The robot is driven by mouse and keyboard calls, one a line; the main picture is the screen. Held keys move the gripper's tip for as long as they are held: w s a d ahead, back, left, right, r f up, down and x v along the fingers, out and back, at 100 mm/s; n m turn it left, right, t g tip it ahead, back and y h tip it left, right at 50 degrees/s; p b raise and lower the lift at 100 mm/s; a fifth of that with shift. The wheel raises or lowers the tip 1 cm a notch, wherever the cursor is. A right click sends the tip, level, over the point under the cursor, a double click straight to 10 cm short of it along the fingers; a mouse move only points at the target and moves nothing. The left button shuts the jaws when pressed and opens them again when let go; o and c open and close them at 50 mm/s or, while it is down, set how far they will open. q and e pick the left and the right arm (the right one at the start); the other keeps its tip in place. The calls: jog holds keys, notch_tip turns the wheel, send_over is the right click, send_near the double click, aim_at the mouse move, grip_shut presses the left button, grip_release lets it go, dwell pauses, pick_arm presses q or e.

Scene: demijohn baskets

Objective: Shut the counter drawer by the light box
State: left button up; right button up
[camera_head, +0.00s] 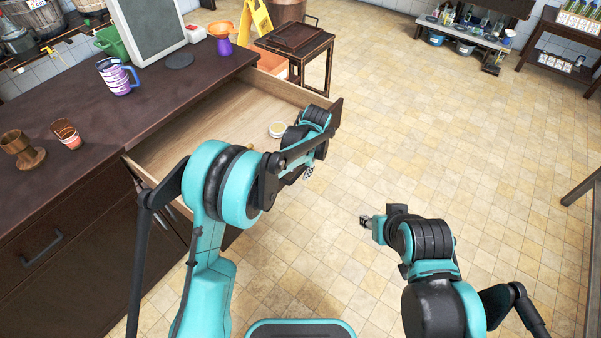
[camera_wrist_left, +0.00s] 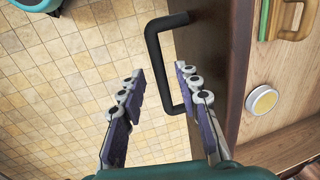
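The counter drawer (camera_head: 205,133) stands pulled out from the dark counter (camera_head: 170,88), its light wooden inside showing. Its dark front (camera_wrist_left: 235,60) carries a black bar handle (camera_wrist_left: 155,50) in the left wrist view.
A small round yellow-topped container (camera_wrist_left: 262,101) lies in the drawer. A purple-striped mug (camera_head: 117,77), cups and a purple vessel with an orange funnel (camera_head: 222,38) stand on the counter. A small dark table (camera_head: 298,42) is behind the drawer.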

pick_arm(q)
jog(key=shift+f, duration=0.25)
grip_shut()
